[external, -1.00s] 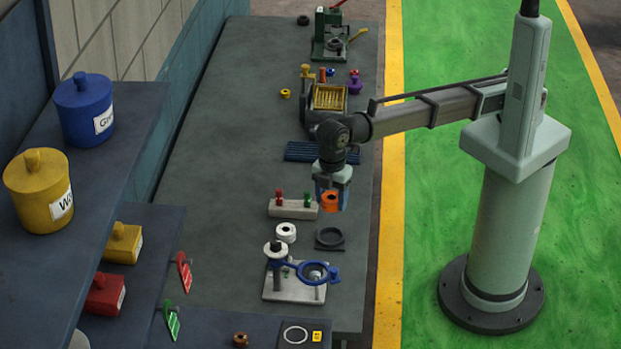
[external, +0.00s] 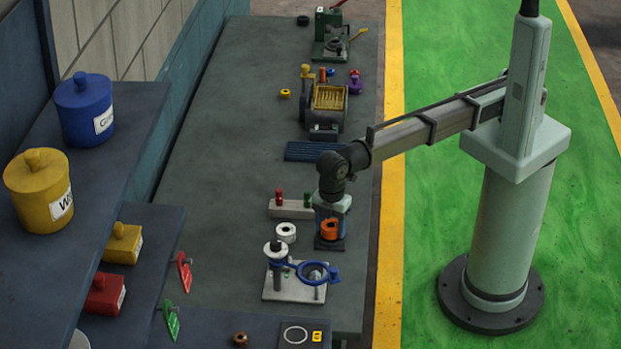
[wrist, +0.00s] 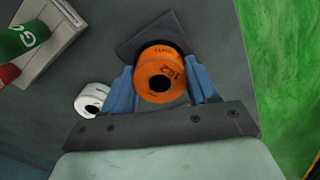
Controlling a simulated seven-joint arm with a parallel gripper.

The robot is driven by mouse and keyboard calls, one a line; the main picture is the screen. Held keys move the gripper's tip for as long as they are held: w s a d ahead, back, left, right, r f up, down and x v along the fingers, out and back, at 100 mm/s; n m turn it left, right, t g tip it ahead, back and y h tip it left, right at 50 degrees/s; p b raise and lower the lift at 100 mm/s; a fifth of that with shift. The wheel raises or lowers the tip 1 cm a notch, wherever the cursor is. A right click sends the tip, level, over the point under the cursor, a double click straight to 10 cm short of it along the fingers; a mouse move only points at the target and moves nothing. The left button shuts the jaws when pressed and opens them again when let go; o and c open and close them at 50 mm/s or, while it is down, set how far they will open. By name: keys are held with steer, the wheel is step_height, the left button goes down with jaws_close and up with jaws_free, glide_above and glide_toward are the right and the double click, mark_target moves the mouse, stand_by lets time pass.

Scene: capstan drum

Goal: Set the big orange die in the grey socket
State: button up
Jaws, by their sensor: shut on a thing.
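The big orange die (external: 330,230) is a thick ring with a dark centre hole; it also shows in the wrist view (wrist: 161,74), marked "10.2". My gripper (external: 331,228) is shut on it, with one blue finger on each side. The grey socket (external: 325,245) is a dark square block on the bench. The die is over it in the external view. In the wrist view the socket (wrist: 143,33) shows behind the die, its recess mostly hidden. I cannot tell whether the die touches the socket.
A white ring (external: 286,232) lies just left of the socket. A stand with a blue ring arm (external: 315,271) is in front. A pale block with red and green pegs (external: 292,210) is behind, to the left.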

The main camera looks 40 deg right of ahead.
steer(key=shift+f, duration=0.5)
steer(key=shift+d+f, duration=0.1)
steer(key=shift+f, duration=0.15)
steer(key=o, duration=1.5)
steer(key=shift+d+f, duration=0.1)
steer(key=shift+s+d, duration=0.15)
steer(key=r, duration=1.3)
steer(key=shift+a+r, duration=0.3)
steer(key=shift+a, duration=0.05)
